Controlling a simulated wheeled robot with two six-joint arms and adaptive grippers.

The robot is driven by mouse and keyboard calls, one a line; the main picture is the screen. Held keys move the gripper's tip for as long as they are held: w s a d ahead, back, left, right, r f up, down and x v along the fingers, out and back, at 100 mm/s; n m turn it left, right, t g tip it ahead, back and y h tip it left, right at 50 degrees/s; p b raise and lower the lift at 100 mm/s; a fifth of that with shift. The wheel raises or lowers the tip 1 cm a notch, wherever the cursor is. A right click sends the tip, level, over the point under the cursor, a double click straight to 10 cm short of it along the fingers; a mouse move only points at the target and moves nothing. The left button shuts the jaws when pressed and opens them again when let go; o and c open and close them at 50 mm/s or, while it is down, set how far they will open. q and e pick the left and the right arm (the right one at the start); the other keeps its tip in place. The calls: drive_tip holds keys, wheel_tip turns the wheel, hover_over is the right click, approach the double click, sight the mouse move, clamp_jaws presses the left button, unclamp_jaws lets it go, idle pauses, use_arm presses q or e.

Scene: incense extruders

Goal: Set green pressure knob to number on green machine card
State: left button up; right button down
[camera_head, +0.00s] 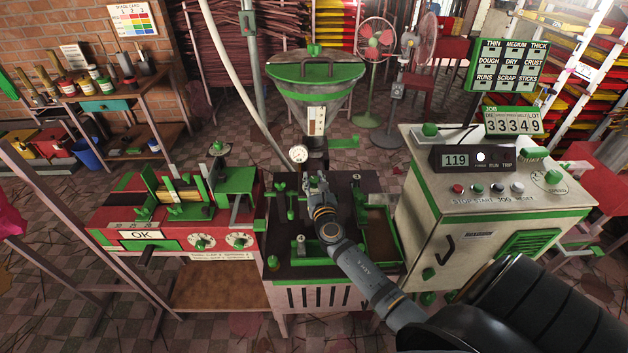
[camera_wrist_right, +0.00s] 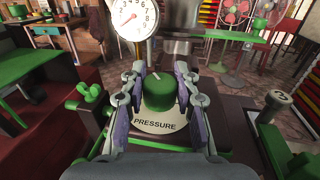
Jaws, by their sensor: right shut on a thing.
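The green pressure knob (camera_wrist_right: 158,97) sits above a pale plate (camera_wrist_right: 155,124) marked PRESSURE in the right wrist view. A white pointer line shows on its top, tilted slightly left of straight up. My right gripper (camera_wrist_right: 160,84) is shut on the knob, one finger on each side. In the head view my right gripper (camera_head: 319,185) covers the knob. A round white gauge (camera_wrist_right: 131,17) stands behind the knob; it also shows in the head view (camera_head: 299,154). A green job card (camera_head: 513,121) at the right reads 33349. My left gripper is not in view.
The green hopper (camera_head: 315,85) rises behind the knob. A red machine (camera_head: 170,215) with an OK sign stands left. A cream cabinet (camera_head: 470,215) with a display reading 119 stands right.

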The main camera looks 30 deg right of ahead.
drive_tip(key=shift+h, duration=0.3)
drive_tip(key=shift+f+m+g+h, duration=0.1)
drive_tip(key=shift+m+g+h, duration=0.3)
drive_tip(key=shift+m+h, duration=0.35)
drive_tip(key=shift+m+g+h+b, duration=0.4)
drive_tip(key=shift+m+g+h, duration=0.35)
drive_tip(key=shift+h, duration=0.2)
drive_tip(key=shift+m+g+h+b, duration=1.15)
drive_tip(key=shift+m+g+h, duration=0.75)
drive_tip(key=shift+g+h, duration=0.25)
drive_tip(key=c, duration=1)
unclamp_jaws()
drive_tip(key=shift+o, duration=0.2)
